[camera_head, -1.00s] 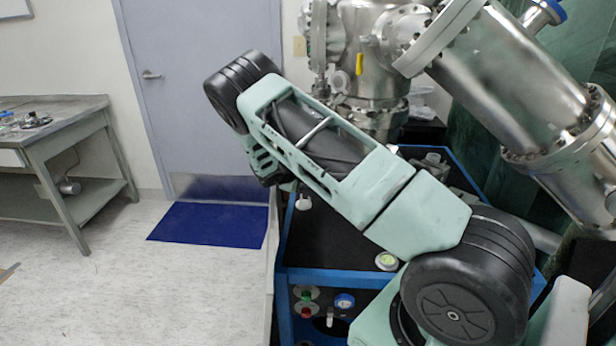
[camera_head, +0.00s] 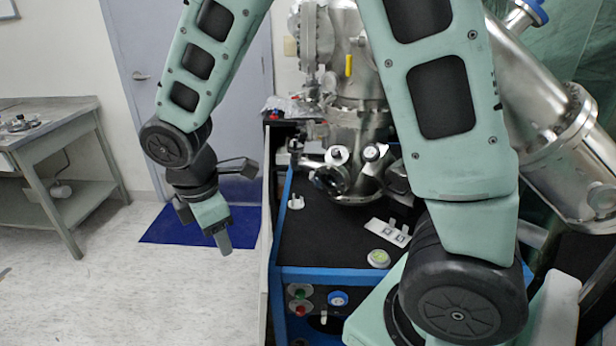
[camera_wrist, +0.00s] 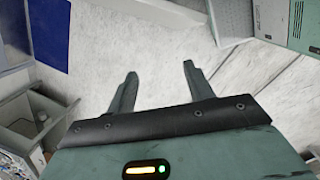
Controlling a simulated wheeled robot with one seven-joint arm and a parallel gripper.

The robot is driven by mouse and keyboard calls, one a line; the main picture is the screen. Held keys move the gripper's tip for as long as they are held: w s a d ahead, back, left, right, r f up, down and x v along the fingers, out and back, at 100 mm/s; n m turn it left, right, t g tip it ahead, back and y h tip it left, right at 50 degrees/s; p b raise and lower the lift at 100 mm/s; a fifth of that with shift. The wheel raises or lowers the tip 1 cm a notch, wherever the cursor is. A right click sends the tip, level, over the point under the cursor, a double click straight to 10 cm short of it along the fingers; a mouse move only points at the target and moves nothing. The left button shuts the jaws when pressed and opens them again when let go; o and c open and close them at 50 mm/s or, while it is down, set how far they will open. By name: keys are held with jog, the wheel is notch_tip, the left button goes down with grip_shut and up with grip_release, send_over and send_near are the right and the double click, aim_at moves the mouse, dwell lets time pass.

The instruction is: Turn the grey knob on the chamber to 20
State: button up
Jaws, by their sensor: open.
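The steel chamber (camera_head: 358,130) stands at the back, right of the middle in the head view. Small round knob-like parts show low on its front, one pale (camera_head: 337,155) and another (camera_head: 372,153) to its right. I cannot tell which is the grey knob, and no scale can be read. My gripper (camera_head: 208,232) hangs to the left of the chamber's bench, above the floor and pointing down. In the wrist view my gripper (camera_wrist: 160,70) has its two fingers apart, with only floor between them. The chamber's knobs are not clear in the wrist view.
The blue-framed bench (camera_head: 310,240) has a dark top carrying a white plate (camera_head: 388,232) and a round green-and-white item (camera_head: 378,258). Coloured buttons are on its front. A grey table (camera_head: 62,145) stands at the left. The floor between is clear, with a blue mat (camera_head: 170,224).

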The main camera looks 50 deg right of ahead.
jog(key=s+a+r+m+y, duration=0.15)
jog(key=s+a+m, duration=0.25)
jog(key=s, duration=0.5)
jog(key=s+a+r+m+y, duration=0.1)
jog(key=s+a+r+m, duration=0.2)
jog(key=s, duration=0.6)
jog(key=w+d+f+n+h+p, duration=0.1)
jog(key=w+d+n+h, duration=0.15)
jog(key=w+n, duration=0.8)
jog(key=w+d+f+n+h+p, duration=0.1)
jog(key=w+d+n, duration=0.1)
jog(key=w+d, duration=0.4)
jog(key=w+d+f+n+p, duration=0.1)
jog(key=w+d+n, duration=0.15)
jog(key=w, duration=0.55)
jog(key=n+h+p, duration=0.2)
jog(key=n+h, duration=0.5)
jog(key=n, duration=1.1)
send_near(311, 176)
jog(key=p+x, duration=0.3)
jog(key=x, duration=0.6)
jog(key=shift+w, duration=0.2)
